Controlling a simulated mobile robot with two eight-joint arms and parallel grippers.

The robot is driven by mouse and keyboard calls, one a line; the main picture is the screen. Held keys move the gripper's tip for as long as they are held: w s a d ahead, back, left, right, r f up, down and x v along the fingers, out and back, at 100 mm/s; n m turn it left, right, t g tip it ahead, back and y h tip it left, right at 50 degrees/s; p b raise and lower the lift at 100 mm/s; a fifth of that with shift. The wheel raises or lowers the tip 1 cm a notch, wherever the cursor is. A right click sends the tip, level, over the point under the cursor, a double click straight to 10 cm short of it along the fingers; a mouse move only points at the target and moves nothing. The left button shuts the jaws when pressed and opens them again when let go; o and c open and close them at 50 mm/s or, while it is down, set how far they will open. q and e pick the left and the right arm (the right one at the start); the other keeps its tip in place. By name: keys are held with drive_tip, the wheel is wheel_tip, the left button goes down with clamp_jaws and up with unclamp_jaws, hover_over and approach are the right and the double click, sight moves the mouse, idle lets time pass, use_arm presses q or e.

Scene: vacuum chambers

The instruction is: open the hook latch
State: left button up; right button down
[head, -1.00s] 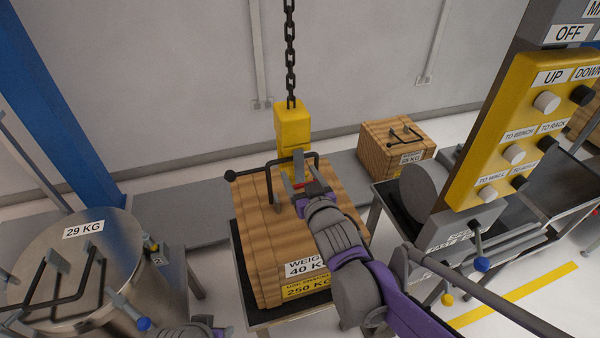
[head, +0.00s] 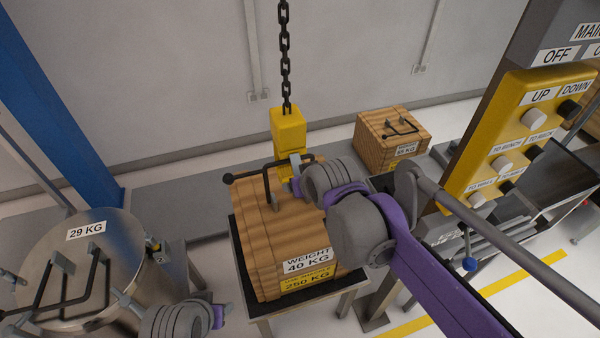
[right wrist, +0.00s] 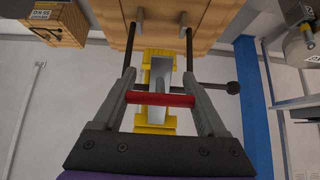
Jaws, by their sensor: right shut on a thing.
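The yellow hoist hook block (head: 288,127) hangs on a chain over a wooden crate marked 40 KG (head: 255,235). It meets the crate's black lifting bar (head: 250,174). In the right wrist view, the yellow block (right wrist: 155,118) stands behind a grey metal plate (right wrist: 161,82), with a red bar (right wrist: 160,99) across it. My right gripper (right wrist: 162,97) is shut on the red bar, which spans between its fingers. In the head view my right arm mostly hides this grip. My left gripper (head: 122,298) is at the lower left, near a steel drum; its jaw opening is unclear.
The steel drum marked 29 KG (head: 120,245) with a black handle stands at left. A smaller crate (head: 378,135) sits behind to the right. A yellow control panel (head: 512,135) with several buttons stands at right. A blue post (head: 62,110) rises at left.

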sight(299, 174)
drive_tip(key=r+g+p, duration=0.1)
drive_tip(key=r+g+h+p, duration=0.1)
drive_tip(key=g, duration=0.1)
drive_tip(key=r+g+p, duration=0.1)
drive_tip(key=p, duration=0.1)
drive_tip(key=shift+s+d, duration=0.15)
drive_tip(key=shift+s, duration=0.2)
drive_tip(key=r+g+p, duration=0.1)
drive_tip(key=g+h+p, duration=0.1)
drive_tip(key=g, duration=0.1)
drive_tip(key=shift+r+g+h, duration=0.3)
drive_tip(key=shift+r, duration=0.05)
use_arm(q)
wheel_tip(299, 174, up, 10)
drive_tip(key=w+p, duration=0.1)
drive_tip(key=w, duration=0.1)
drive_tip(key=shift+f, duration=0.15)
use_arm(e)
drive_tip(key=shift+r+g+h, duration=0.4)
drive_tip(key=shift+r+g, duration=0.25)
drive_tip(key=shift+g, duration=0.65)
use_arm(q)
drive_tip(key=shift+p, duration=0.3)
drive_tip(key=shift+w, duration=0.1)
use_arm(e)
unclamp_jaws()
